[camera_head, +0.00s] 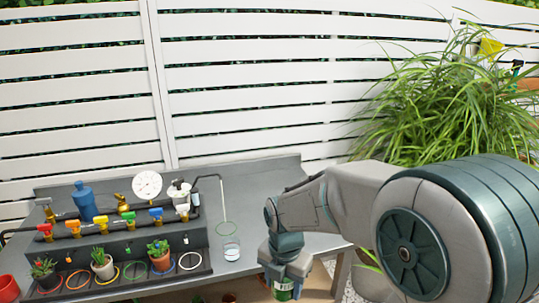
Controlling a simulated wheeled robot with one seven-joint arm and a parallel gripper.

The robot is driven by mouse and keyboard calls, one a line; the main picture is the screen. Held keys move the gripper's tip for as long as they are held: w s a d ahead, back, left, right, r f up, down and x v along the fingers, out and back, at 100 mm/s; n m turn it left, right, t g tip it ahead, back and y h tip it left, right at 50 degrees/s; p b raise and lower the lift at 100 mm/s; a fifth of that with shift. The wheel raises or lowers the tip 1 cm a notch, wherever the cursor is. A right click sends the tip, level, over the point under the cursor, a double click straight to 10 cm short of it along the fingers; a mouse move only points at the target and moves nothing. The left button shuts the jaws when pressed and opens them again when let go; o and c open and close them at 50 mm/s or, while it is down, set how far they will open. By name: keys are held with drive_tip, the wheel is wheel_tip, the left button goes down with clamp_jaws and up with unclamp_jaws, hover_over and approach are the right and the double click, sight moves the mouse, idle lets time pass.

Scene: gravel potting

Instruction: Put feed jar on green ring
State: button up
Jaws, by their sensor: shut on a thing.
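My gripper (285,271) hangs in front of the bench's front edge, right of the middle of the view, and points down. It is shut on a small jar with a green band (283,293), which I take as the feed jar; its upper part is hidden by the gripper.
A clear glass (231,251) stands just in front of the green ring. The dark tray (210,268) holds several potted plants at left. Behind it are coloured valves, a blue bottle (84,201) and a round gauge (147,186). The bench top (265,205) right of the ring is clear.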

drive_tip(key=shift+w+d+f+m, duration=0.15)
drive_tip(key=shift+w+f+m, duration=0.2)
drive_tip(key=shift+w+m, duration=0.15)
drive_tip(key=shift+w+d+f+m, duration=0.15)
drive_tip(key=shift+f+m, duration=0.15)
drive_tip(key=shift+m, duration=0.3)
drive_tip(key=shift+w+d+f+m, duration=0.15)
drive_tip(key=shift+f+m, duration=0.1)
drive_tip(key=shift+m, duration=0.35)
drive_tip(key=w+d+f+m, duration=0.3)
drive_tip(key=d+f+m, duration=0.2)
drive_tip(key=m, duration=0.8)
drive_tip(key=w+d+f+m, duration=0.3)
drive_tip(key=d+f+m, duration=0.3)
drive_tip(key=f+m, duration=0.3)
drive_tip(key=m, duration=0.4)
drive_tip(key=shift+w+f, duration=0.3)
